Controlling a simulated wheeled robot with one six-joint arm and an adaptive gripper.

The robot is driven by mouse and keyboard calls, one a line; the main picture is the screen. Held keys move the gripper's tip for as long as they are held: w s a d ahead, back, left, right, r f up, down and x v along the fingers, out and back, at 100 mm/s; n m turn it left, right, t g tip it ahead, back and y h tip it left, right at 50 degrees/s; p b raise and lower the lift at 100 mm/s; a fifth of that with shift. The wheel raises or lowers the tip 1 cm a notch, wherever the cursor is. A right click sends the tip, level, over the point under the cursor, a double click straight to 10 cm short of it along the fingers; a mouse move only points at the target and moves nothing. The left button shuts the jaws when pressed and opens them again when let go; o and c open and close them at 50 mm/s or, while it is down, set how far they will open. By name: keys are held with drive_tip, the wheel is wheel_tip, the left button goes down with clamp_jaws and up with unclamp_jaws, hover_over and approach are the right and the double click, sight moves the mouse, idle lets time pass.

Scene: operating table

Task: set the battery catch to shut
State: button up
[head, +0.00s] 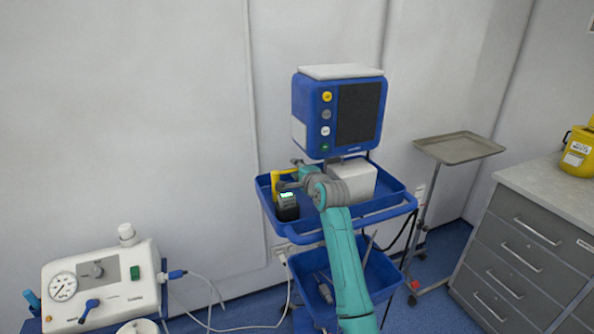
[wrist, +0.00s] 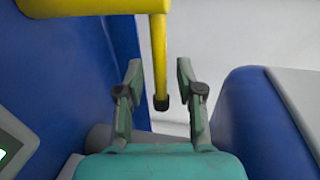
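A yellow bar-like part (head: 278,185) shows at the left of the blue cart's upper tray, partly hidden by my gripper. In the wrist view it is a yellow block with a thin yellow rod (wrist: 159,55) ending in a black tip. I cannot tell for certain that this is the battery catch. My gripper (wrist: 159,70) is open, with the rod showing in the gap between its two fingers. No finger visibly presses on the rod, and its depth relative to the fingertips is unclear. In the head view my gripper (head: 290,176) is above the tray's left part.
A dark device with a lit green screen (head: 287,206) stands in the upper tray (head: 372,211). A white box (head: 354,180) is at its right, and a blue monitor (head: 312,117) stands above. A metal stand tray (head: 458,148) and drawers (head: 520,245) are to the right.

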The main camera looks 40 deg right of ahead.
clamp_jaws()
drive_tip(key=shift+s+a, duration=0.1)
drive_tip(key=shift+s, duration=0.05)
drive_tip(key=shift+s+m+g+h, duration=0.3)
drive_tip(key=shift+m+h, duration=0.4)
drive_tip(key=shift+h, duration=0.2)
